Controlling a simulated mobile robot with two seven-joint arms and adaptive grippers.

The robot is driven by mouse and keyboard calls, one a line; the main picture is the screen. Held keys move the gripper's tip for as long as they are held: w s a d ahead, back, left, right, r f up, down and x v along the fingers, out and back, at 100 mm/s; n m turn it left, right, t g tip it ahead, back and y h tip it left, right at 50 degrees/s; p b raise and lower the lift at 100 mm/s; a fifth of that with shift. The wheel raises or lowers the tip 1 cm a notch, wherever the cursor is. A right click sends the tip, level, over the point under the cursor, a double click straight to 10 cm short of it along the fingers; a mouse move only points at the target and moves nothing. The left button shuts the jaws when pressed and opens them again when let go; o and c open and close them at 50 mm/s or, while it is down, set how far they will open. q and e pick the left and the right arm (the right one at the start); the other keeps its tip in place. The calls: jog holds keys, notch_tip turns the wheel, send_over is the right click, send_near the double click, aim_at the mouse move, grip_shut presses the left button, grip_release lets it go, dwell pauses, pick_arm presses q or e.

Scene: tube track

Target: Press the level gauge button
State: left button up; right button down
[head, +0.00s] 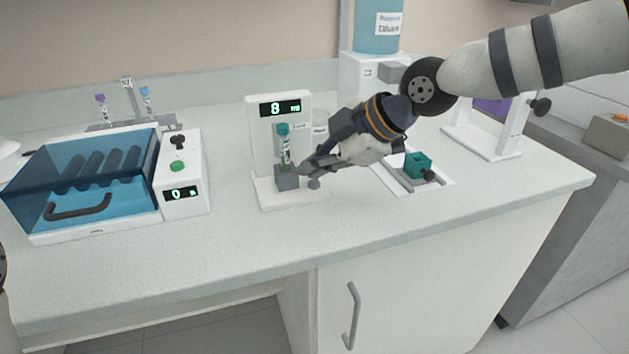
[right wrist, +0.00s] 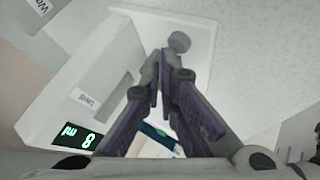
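The level gauge (head: 263,130) is a white upright panel on a white base, with a lit display (head: 280,108) reading 8. A teal-capped tube (head: 283,131) stands upright in its grey block (head: 287,182). A round grey button (head: 314,184) is on the base, right of the block; it also shows in the right wrist view (right wrist: 180,41). My right gripper (head: 301,172) has its fingertips together, close to the block and button. In the right wrist view the fingertips (right wrist: 161,58) are just beside the button; I cannot tell whether they touch it. My left gripper is not in view.
A centrifuge-like box (head: 90,185) with a blue lid stands at left, its display reading 0. A tube rack (head: 125,118) is behind it. A teal block (head: 418,163) on a plate and a white stand (head: 485,140) are at right. The front counter is clear.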

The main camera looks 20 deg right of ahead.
aim_at(312, 183)
notch_tip(312, 183, up, 3)
jog(key=shift+w+a+r, duration=0.1)
jog(key=shift+a, duration=0.05)
jog(key=shift+r+p, duration=0.35)
jog(key=shift+r, duration=0.75)
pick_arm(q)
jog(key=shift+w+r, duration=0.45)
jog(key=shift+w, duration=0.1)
